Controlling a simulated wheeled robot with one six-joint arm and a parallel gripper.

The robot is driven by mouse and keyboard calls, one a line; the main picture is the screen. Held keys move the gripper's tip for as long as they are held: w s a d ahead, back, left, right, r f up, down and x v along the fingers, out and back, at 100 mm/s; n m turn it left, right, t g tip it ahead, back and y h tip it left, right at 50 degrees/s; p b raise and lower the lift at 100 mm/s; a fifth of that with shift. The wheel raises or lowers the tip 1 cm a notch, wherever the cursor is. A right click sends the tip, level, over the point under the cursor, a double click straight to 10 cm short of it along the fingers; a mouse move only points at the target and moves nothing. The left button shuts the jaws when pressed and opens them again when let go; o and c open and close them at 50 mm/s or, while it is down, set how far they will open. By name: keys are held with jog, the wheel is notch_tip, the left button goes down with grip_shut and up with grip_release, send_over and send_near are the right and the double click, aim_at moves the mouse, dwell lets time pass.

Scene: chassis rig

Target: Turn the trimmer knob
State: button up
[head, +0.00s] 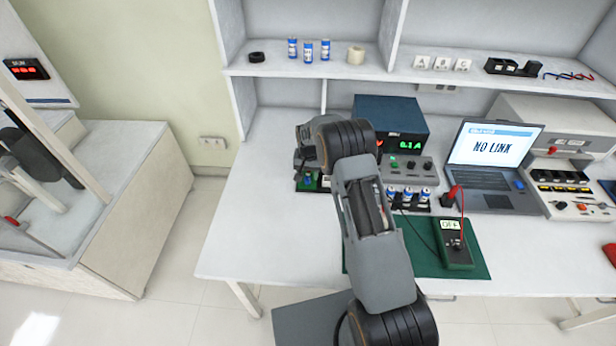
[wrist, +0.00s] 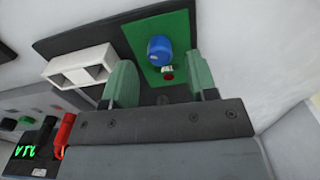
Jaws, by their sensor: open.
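The trimmer knob is a round blue cap (wrist: 159,48) on a small green board (wrist: 178,25) in the wrist view. In the head view the knob (head: 307,177) is a small blue spot on the board, left of my arm. My gripper (wrist: 162,64) is open, with one green finger on each side of the picture. The knob shows in the gap between the fingers, beyond their tips, with nothing held. Whether a fingertip touches the board cannot be told. In the head view my wrist hides most of the gripper.
A white two-opening block (wrist: 80,65) stands beside the board on a dark base. The bench's left part (head: 255,200) is clear.

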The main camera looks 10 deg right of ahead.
aim_at(308, 178)
jog(key=shift+f, duration=1.3)
jog(key=shift+c, duration=0.3)
jog(key=c, duration=0.9)
jog(key=shift+f+n+b, duration=0.3)
jog(key=shift+n+b, duration=0.2)
jog(key=shift+b, duration=0.3)
jog(key=shift+o, duration=0.2)
jog(key=shift+r+n+b, duration=0.15)
jog(key=shift+n+b, duration=0.4)
jog(key=shift+n, duration=0.05)
jog(key=shift+r, duration=0.15)
jog(key=o, duration=0.9)
